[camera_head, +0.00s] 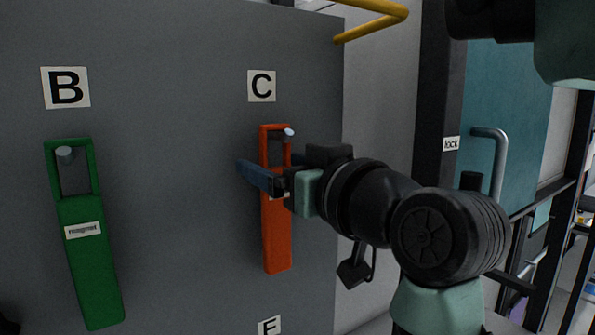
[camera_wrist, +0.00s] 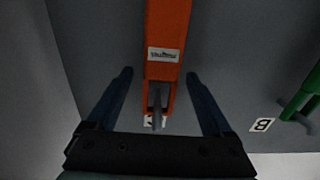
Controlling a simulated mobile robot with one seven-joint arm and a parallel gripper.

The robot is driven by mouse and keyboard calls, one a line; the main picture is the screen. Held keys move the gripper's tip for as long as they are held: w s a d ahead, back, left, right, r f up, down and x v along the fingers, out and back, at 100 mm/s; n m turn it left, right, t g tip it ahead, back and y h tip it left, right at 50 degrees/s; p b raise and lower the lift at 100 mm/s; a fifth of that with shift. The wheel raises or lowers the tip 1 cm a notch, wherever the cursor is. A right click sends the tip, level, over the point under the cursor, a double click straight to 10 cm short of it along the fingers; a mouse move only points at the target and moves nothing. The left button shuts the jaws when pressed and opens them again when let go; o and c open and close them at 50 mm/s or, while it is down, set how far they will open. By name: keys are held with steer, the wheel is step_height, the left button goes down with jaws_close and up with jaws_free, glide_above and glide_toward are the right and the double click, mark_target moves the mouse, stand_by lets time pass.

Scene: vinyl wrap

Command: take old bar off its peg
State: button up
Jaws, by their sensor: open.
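An orange bar (camera_head: 276,235) with a looped top hangs on a peg (camera_head: 289,133) below the sign C (camera_head: 262,86) on the grey panel. In the wrist view, the orange bar (camera_wrist: 167,25) has a small white label that I cannot read, and its loop and peg (camera_wrist: 157,115) point toward me. My gripper (camera_head: 268,164) is open near the upper part of this bar. In the wrist view its fingers (camera_wrist: 158,76) show one on each side of the bar, with gaps between. Neither view shows which bar is the old one.
A green bar (camera_head: 92,270) with a white label hangs on its own peg (camera_head: 65,153) below sign B (camera_head: 65,88). Sign F (camera_head: 269,326) is lower down. A yellow rail (camera_head: 375,22) and a teal door with a handle (camera_head: 497,150) are at right.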

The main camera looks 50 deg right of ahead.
steer(key=shift+w, duration=0.45)
jaws_close()
steer(key=shift+r, duration=0.15)
steer(key=shift+r+p, duration=0.7)
steer(key=shift+s, duration=0.1)
